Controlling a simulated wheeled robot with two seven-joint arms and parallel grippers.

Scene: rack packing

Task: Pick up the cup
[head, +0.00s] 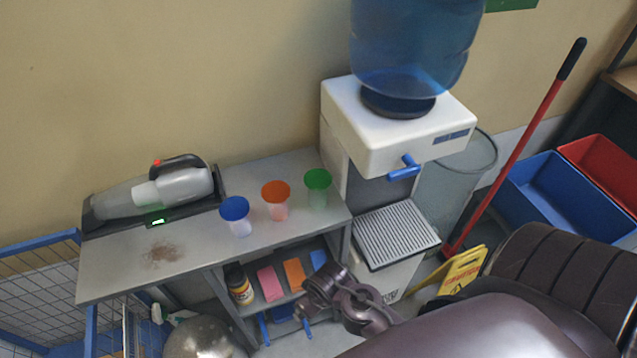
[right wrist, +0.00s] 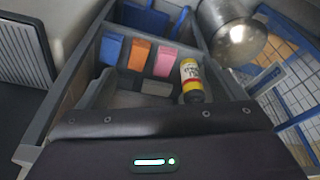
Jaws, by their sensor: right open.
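Three cups stand upright in a row on the grey shelf top (head: 190,258) in the head view: a blue-rimmed cup (head: 236,216) on the left, an orange-rimmed cup (head: 276,200) in the middle and a green-rimmed cup (head: 318,186) on the right. My right gripper (head: 310,298) is open, in front of the shelf and lower in the picture than the cups, apart from them. No cup shows in the right wrist view. My left gripper is out of view.
A water dispenser (head: 395,125) stands right of the shelf. A handheld vacuum (head: 160,190) and a brown spill (head: 161,252) are on the shelf top. Sponges (right wrist: 138,55) and a bottle (right wrist: 191,80) sit in the compartment below. A yellow floor sign (head: 462,270) stands at right.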

